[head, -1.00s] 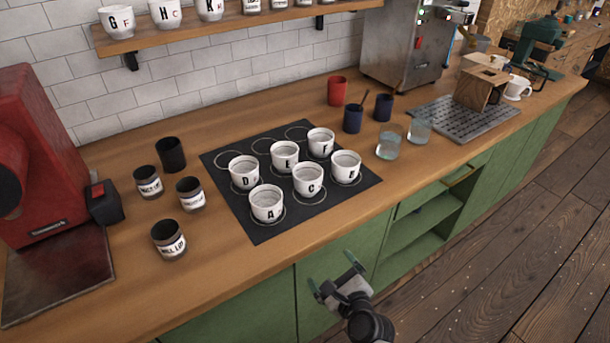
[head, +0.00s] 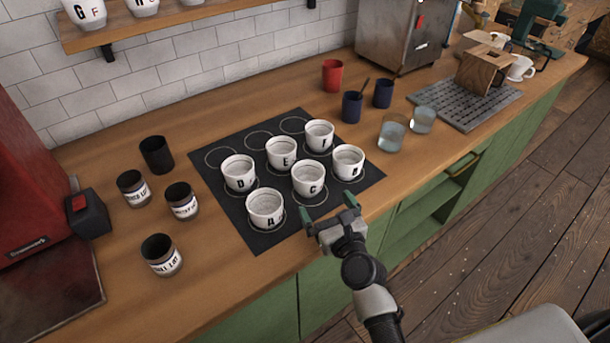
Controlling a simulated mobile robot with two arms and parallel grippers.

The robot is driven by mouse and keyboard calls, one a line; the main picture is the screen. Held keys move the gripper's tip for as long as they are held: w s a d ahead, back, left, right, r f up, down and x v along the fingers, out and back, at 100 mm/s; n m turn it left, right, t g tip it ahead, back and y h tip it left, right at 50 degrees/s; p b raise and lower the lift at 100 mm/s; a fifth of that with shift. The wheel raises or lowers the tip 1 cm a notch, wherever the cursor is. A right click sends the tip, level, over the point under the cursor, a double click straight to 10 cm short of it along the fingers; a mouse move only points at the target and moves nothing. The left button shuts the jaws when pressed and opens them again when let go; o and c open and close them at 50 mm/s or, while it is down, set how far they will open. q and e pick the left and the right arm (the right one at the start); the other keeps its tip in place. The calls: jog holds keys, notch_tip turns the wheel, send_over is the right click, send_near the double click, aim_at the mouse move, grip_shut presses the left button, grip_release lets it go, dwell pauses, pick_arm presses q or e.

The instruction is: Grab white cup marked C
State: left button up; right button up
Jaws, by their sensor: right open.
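The white cup marked C (head: 309,179) stands upright on the black mat (head: 219,181), in the front row between cup A (head: 265,207) and cup B (head: 348,161). Cups D (head: 239,172), E (head: 281,152) and F (head: 319,135) stand behind them. My right gripper (head: 328,210) is open and empty at the front edge of the mat, just in front of cup C and apart from it. Its fingers point toward the cups. My left gripper is not in view.
Several dark labelled jars (head: 161,255) stand left of the mat. A red cup (head: 332,74), dark blue cups (head: 352,107) and glasses (head: 392,133) stand behind and right. Cups A and B flank cup C closely. Bare wooden counter (head: 235,285) lies in front.

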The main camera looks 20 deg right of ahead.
aim_at(315, 186)
jog(key=w, duration=0.3)
jog(key=shift+a+r, duration=0.1)
jog(key=shift+a, duration=0.1)
jog(key=shift+w, duration=0.25)
jog(key=w, duration=0.1)
jog(key=w+p, duration=0.1)
jog(key=w, duration=0.1)
jog(key=shift+w+a, duration=0.2)
jog(key=shift+w, duration=0.7)
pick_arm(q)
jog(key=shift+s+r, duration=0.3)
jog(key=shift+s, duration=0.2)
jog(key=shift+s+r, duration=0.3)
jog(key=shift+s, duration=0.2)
pick_arm(e)
jog(key=c, duration=0.9)
